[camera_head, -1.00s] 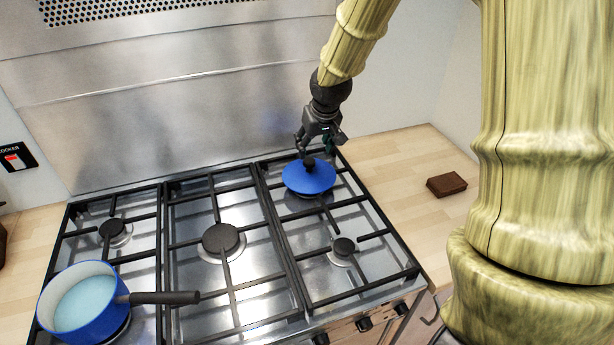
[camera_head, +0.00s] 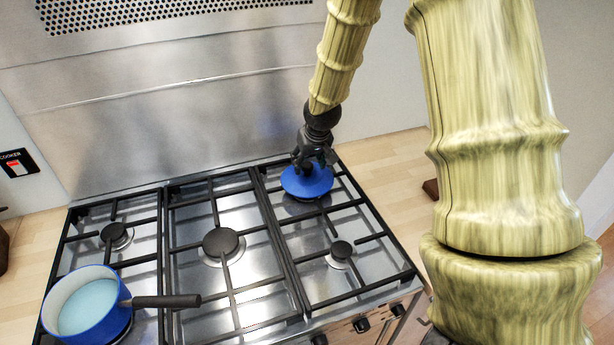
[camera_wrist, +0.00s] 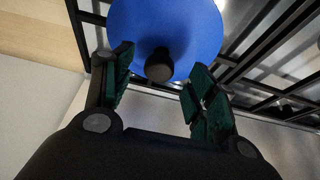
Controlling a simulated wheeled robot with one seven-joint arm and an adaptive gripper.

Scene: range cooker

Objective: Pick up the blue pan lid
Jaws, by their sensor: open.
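The blue pan lid (camera_head: 307,184) lies on the back right burner of the cooker. Its black knob (camera_wrist: 159,66) stands up from its middle in the wrist view, where the blue lid (camera_wrist: 185,25) fills the upper centre. My gripper (camera_head: 313,163) is directly over the lid and hides the knob in the head view. In the wrist view my gripper (camera_wrist: 157,84) is open, with one green-padded finger on each side of the knob. The fingers are apart from the knob, with a gap on both sides.
A blue saucepan (camera_head: 85,308) with pale contents sits on the front left burner, its dark handle pointing right. Black grates (camera_head: 262,232) cover the hob. The steel splashback (camera_head: 180,130) rises close behind. A brown block (camera_head: 431,188) on the right worktop is partly hidden by my arm.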

